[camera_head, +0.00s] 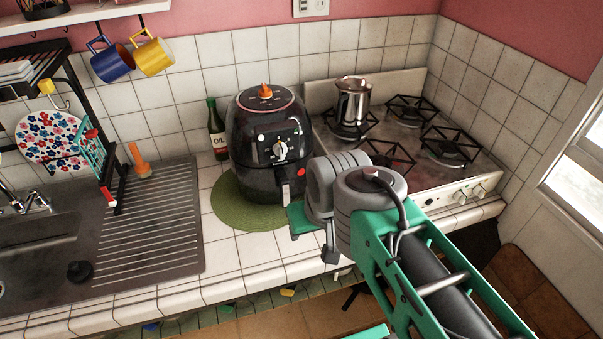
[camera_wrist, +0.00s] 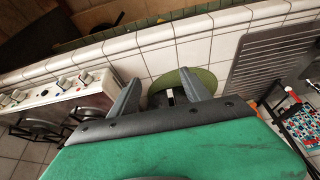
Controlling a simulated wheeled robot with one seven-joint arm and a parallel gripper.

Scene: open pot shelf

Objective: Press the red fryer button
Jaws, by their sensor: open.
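The black air fryer (camera_head: 262,150) stands upright on a round green mat (camera_head: 232,207) on the tiled counter. A small red button (camera_head: 301,171) shows low on the right of its front, right of the handle. My gripper shows in the head view as a green part (camera_head: 301,221) in front of the fryer's lower right, its fingers not clear there. In the wrist view my gripper (camera_wrist: 160,83) has its two fingers apart with nothing held. Part of the fryer (camera_wrist: 170,98) and mat (camera_wrist: 196,75) show between and behind them; the button cannot be made out there.
A stove (camera_head: 415,170) with a metal pot (camera_head: 353,102) is right of the fryer. A green oil bottle (camera_head: 217,130) stands close on its left. The sink drainboard (camera_head: 150,235) lies further left. The counter in front of the mat is clear.

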